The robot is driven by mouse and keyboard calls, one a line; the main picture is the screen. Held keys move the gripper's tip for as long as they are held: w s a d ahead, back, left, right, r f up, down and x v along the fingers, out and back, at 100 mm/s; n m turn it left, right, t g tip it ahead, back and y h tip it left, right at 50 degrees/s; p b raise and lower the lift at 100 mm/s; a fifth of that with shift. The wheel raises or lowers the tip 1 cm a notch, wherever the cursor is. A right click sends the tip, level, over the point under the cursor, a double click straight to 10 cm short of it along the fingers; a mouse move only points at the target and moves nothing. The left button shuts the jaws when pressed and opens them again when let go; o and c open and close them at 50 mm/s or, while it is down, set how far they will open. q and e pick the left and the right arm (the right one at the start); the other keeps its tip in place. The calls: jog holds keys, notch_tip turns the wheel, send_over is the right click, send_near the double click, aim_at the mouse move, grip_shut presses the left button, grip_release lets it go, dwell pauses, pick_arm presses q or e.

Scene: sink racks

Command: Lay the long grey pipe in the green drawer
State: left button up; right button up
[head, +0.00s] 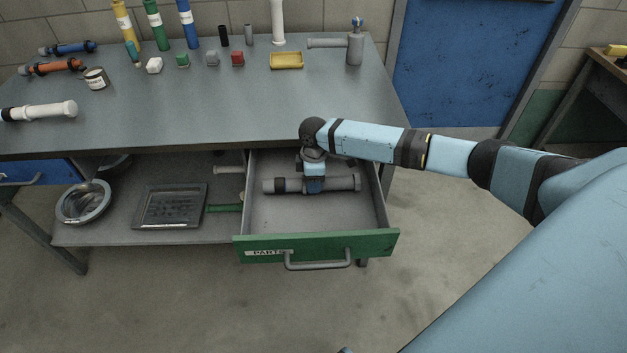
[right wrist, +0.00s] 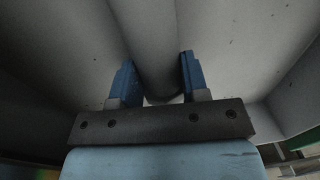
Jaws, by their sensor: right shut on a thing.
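The green drawer (head: 372,243) is pulled out below the workbench, with a "PARTS" label and a grey handle on its front. The long grey pipe (head: 345,184) lies crosswise over the drawer's floor, inside its walls. I cannot tell whether it touches the floor. My right gripper (head: 314,187) reaches down into the drawer and is shut on the middle of the pipe. In the right wrist view the grey pipe (right wrist: 150,45) runs between the two blue fingers of my right gripper (right wrist: 158,80). My left gripper is out of view.
A lower shelf left of the drawer holds a dark tray (head: 170,206) and a metal bowl (head: 83,202).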

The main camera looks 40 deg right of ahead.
jog(key=o, duration=1)
jog(key=shift+f, duration=0.1)
jog(key=r, duration=0.8)
jog(key=r+p, duration=0.1)
jog(key=r, duration=0.3)
jog(key=shift+w+d+r, duration=0.15)
jog(key=shift+w+d, duration=0.15)
jog(key=shift+w, duration=0.05)
